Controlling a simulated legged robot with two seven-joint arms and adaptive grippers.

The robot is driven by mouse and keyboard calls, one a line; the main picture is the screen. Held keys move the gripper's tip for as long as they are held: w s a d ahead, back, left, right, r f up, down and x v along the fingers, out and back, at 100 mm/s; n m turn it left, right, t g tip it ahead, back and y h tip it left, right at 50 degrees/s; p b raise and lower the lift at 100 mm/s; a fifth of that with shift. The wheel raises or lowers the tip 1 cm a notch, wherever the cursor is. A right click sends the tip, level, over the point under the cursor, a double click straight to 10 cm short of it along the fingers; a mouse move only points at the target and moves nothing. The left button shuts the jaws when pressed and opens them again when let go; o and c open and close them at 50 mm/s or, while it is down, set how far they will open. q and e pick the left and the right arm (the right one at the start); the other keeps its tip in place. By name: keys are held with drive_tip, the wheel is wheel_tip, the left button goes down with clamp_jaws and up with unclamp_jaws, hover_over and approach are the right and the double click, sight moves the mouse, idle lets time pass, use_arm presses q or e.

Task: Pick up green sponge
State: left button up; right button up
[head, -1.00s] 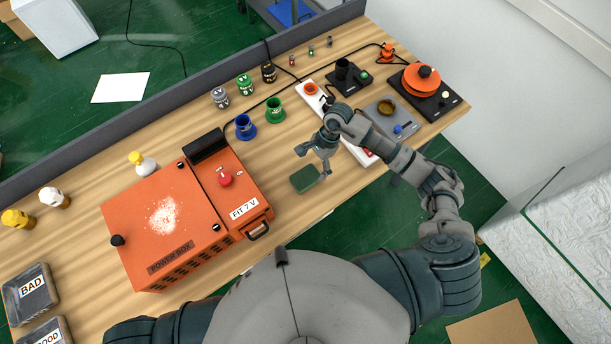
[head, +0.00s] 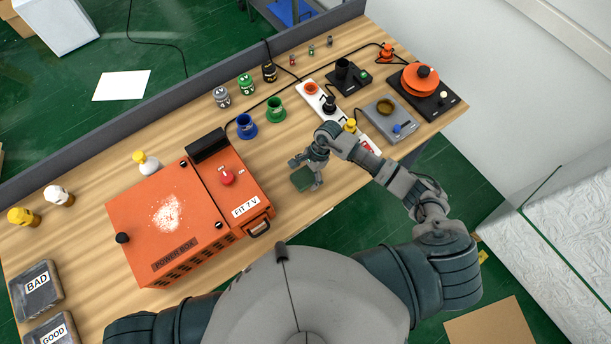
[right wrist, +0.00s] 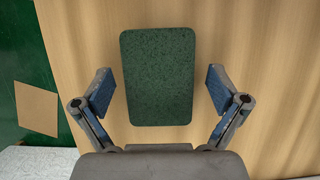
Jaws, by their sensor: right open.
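The green sponge (head: 302,178) lies on the wooden table just right of the orange power box. It also shows in the right wrist view (right wrist: 159,75) as a dark green block with rounded corners. My right gripper (head: 305,170) is above the sponge and partly covers it. In the right wrist view its two fingers (right wrist: 160,90) are open, one on each side of the sponge, with a gap on both sides. No touch shows. My left gripper is not in view.
The orange power box (head: 190,215) stands left of the sponge. Blue (head: 246,127) and green (head: 275,110) cups stand behind it. A white panel (head: 352,128) and a grey device (head: 388,119) are to the right. The table's front edge is close to the sponge.

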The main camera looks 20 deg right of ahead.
drive_tip(key=shift+f+b, duration=0.25)
drive_tip(key=shift+b, duration=0.15)
idle(0.4)
drive_tip(key=c, duration=0.8)
